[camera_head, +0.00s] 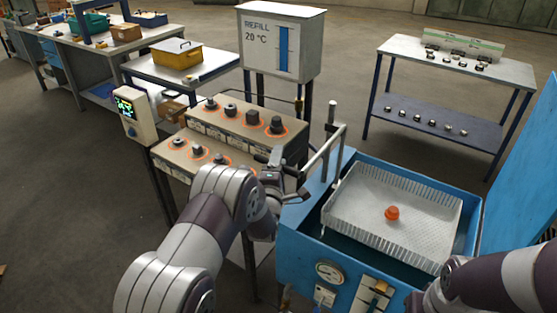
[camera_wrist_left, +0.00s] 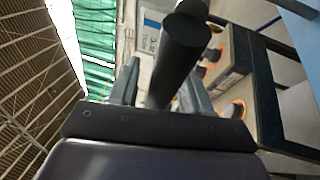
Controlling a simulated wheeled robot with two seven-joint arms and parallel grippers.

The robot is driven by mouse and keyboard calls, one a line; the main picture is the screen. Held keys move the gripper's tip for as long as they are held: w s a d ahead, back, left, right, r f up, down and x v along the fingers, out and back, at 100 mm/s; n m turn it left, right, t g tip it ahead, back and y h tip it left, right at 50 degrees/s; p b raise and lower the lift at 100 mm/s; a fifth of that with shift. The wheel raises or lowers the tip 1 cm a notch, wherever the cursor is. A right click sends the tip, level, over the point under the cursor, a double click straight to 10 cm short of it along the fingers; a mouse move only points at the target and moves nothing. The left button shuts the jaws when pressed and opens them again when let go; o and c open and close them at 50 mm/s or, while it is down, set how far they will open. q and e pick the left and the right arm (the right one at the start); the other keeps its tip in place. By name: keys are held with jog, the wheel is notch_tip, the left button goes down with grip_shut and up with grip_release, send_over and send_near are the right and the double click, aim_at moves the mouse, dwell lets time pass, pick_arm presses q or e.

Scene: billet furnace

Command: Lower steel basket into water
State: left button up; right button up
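The steel basket (camera_head: 352,217) is a pale perforated tray at the top of the blue tank (camera_head: 300,232); one orange-red part (camera_head: 392,213) lies in it. A grey bar lever (camera_head: 322,150) rises at the tank's left side. My left gripper (camera_head: 283,172) is left of the tank, at the lever's lower end. In the left wrist view a black round bar (camera_wrist_left: 178,55) stands between the fingers of my left gripper (camera_wrist_left: 160,88), with a gap visible on its left side. My right arm enters at lower right, its gripper out of view. The water is not clearly visible.
The tank's raised blue lid (camera_head: 525,185) is at right. A gauge (camera_head: 329,272) is on the tank front. A shelf table (camera_head: 455,70) stands behind.

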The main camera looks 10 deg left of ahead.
pick_arm(q)
grip_shut()
notch_tip(320, 180, down, 24)
jog(key=b, duration=2.1)
jog(key=shift+s+r, duration=0.15)
jog(key=shift+r, duration=0.1)
jog(key=shift+f, duration=0.15)
jog(key=shift+o, duration=0.4)
grip_release()
jog(key=shift+s, duration=0.1)
jog(key=s+f, duration=0.1)
jog(key=s, duration=1.1)
jog(key=shift+s+d+f, duration=0.15)
jog(key=shift+d+f, duration=0.2)
jog(key=shift+f, duration=0.05)
